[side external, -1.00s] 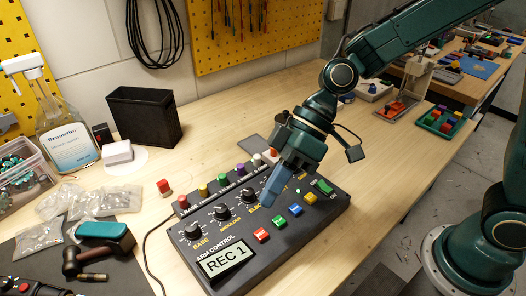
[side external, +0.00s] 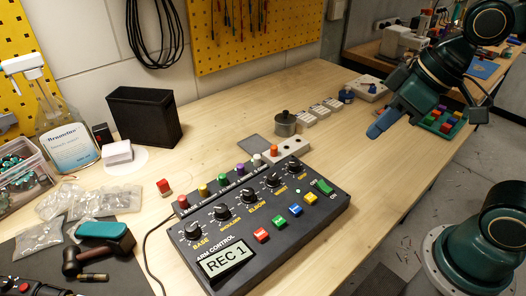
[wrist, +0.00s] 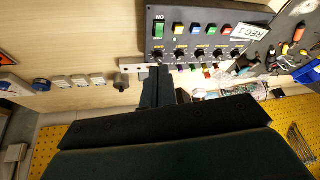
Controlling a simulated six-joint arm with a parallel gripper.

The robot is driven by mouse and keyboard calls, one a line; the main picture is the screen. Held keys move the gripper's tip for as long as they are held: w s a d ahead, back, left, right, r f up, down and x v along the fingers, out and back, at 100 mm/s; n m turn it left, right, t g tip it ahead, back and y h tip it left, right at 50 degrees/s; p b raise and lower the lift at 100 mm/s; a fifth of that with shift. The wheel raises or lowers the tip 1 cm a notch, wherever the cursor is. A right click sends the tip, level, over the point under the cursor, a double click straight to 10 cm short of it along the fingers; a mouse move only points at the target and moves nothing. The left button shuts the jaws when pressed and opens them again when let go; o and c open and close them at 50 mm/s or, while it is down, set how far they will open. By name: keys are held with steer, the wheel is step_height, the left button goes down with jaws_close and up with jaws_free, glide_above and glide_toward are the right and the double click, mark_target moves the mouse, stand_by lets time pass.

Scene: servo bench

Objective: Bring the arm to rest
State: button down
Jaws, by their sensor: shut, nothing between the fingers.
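My arm is green, and my gripper (side external: 378,129) is at the upper right of the side view, with its bluish fingers pointing down and left. It is shut and empty, held beyond the right end of the control box. In the wrist view my gripper (wrist: 158,72) shows as dark fingers together in front of the box. The black arm control box (side external: 290,225) lies on the wooden bench, with a display reading REC 1 (side external: 227,260), a row of knobs, and coloured buttons. The box also shows at the top of the wrist view (wrist: 205,42).
A metal pot (side external: 285,125) and several small white blocks stand behind the box. A loose red cap (side external: 163,187) lies to its left. A spray bottle (side external: 62,130), a black bin (side external: 145,117) and plastic bags fill the left. The bench right of the box is clear.

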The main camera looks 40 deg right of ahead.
steer(key=s+d+r+m+h, duration=0.1)
steer(key=s+d+m+h, duration=0.1)
steer(key=s+d, duration=0.3)
steer(key=shift+s+d+m+t, duration=0.35)
steer(key=shift+d+m+t, duration=0.1)
steer(key=shift+m, duration=0.25)
steer(key=shift+r, duration=0.1)
stand_by(0.4)
